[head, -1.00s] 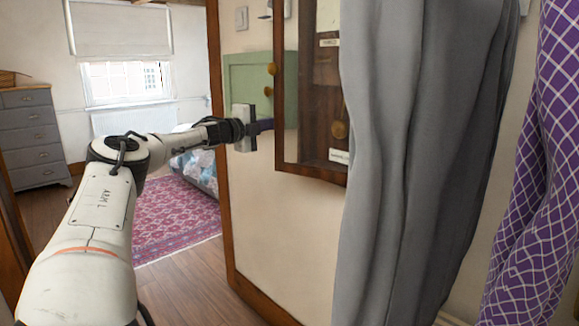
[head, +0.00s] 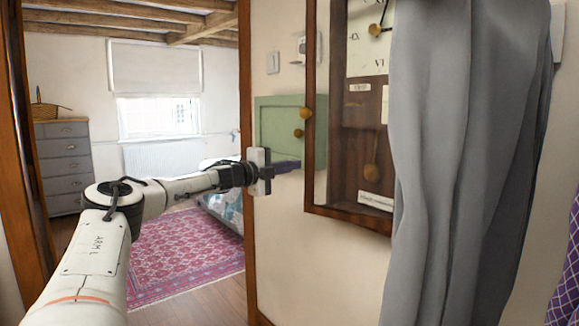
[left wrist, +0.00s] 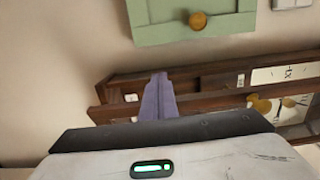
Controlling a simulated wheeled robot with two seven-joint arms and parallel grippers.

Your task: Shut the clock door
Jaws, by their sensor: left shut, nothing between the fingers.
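The wall clock (head: 361,150) has a dark wooden case, a cream dial and a brass pendulum. Its glazed door (head: 310,80) has a brown frame and a small brass knob (head: 305,112). In the left wrist view the door frame (left wrist: 215,103) stands apart from the case (left wrist: 205,80) with a gap, so the door looks ajar. My left gripper (head: 298,164) is shut and empty, its purple fingers beside the door's left edge. In the left wrist view the fingers (left wrist: 158,80) overlap the door frame; I cannot tell whether they touch. My right gripper is not in view.
A grey curtain (head: 465,170) hangs over the clock's right side. A green wall cabinet (head: 275,120) with a brass knob is just left of the clock. A wooden door post (head: 247,60) stands behind my left wrist. Beyond are a rug (head: 170,250) and grey drawers (head: 62,165).

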